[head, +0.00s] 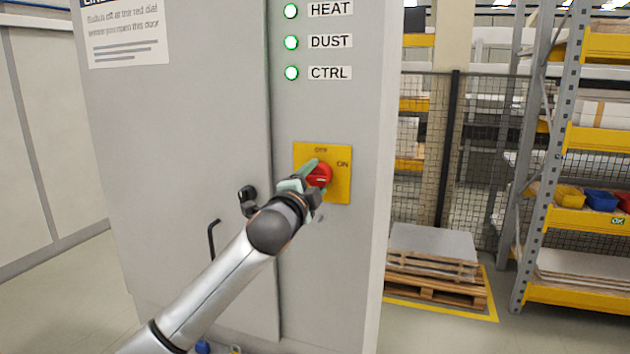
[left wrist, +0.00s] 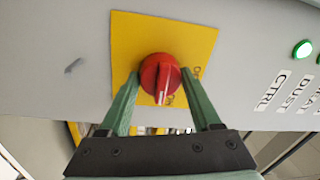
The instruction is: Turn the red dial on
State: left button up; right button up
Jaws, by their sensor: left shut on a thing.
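The red dial (head: 321,175) sits on a yellow plate (head: 338,192) on the grey cabinet front, with OFF printed at the top and ON at the right. In the left wrist view the dial (left wrist: 160,73) has a white mark on its raised grip, and the mark points towards the ON label. My left gripper (head: 315,173) is at the dial, its green fingers on either side of it, shut on it. It also shows in the left wrist view (left wrist: 159,82). The fingers hide part of the dial in the head view. My right gripper is not in view.
Green lamps for HEAT (head: 291,11), DUST (head: 291,42) and CTRL (head: 291,73) are lit above the plate. A black hooked handle (head: 212,238) is on the cabinet left of my arm. A pallet (head: 433,283) and a shelf rack (head: 545,170) stand at the right.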

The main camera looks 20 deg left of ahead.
pick_arm(q)
jog(key=shift+m, duration=0.3)
jog(key=o, duration=1.4)
jog(key=shift+c, duration=0.2)
jog(key=s+b, duration=0.3)
jog(key=s, duration=0.9)
jog(key=shift+s+a+f, duration=0.2)
jog(key=shift+s+f, duration=0.05)
jog(key=shift+f, duration=0.2)
